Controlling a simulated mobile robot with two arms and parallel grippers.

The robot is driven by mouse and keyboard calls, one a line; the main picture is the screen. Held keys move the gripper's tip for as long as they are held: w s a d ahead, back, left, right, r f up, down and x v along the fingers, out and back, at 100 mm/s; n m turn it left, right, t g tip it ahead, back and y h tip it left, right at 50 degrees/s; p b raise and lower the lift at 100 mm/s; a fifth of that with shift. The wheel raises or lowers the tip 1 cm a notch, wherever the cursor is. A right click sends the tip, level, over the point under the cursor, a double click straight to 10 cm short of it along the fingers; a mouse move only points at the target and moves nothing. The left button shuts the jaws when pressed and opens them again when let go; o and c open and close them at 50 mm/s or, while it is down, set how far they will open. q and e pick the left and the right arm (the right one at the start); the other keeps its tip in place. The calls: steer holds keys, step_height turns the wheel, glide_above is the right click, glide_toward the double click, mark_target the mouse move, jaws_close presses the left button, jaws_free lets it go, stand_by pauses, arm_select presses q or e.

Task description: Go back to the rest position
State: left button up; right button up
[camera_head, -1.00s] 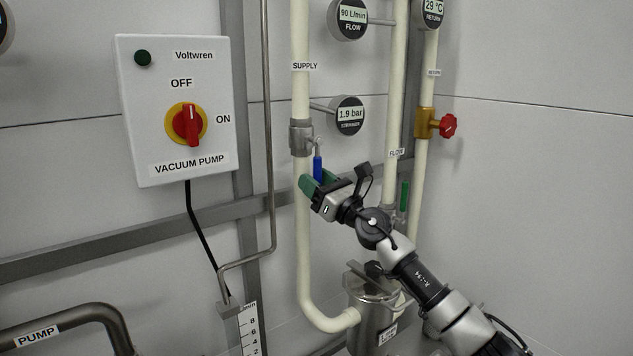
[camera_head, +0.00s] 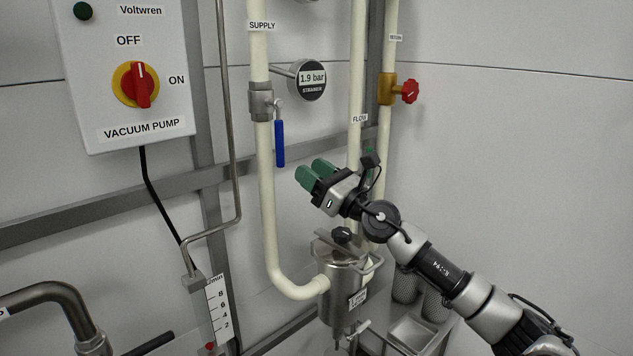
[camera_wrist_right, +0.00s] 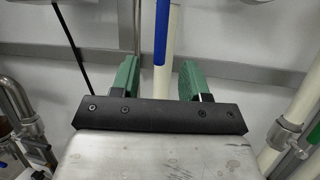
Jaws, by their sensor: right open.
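My right gripper (camera_head: 316,172) is open and empty, with green finger pads. In the head view it is in front of the wall, to the right of and a little below the blue valve lever (camera_head: 280,144). The lever hangs straight down beside the supply pipe (camera_head: 267,200), apart from the gripper. In the right wrist view the open fingers (camera_wrist_right: 158,80) stand wide apart, and the blue lever (camera_wrist_right: 161,32) shows beyond them with the cream pipe below it. My left gripper is not in view.
A strainer pot (camera_head: 340,290) stands below my right arm. The vacuum pump box (camera_head: 125,75) with a red knob is on the left wall. A red valve handle (camera_head: 410,91) sits on the return pipe. The right wall (camera_head: 540,170) is bare.

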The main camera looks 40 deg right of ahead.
steer(key=shift+s+d+f, duration=0.1)
steer(key=shift+s+f, duration=0.05)
steer(key=shift+s, duration=0.25)
stand_by(0.3)
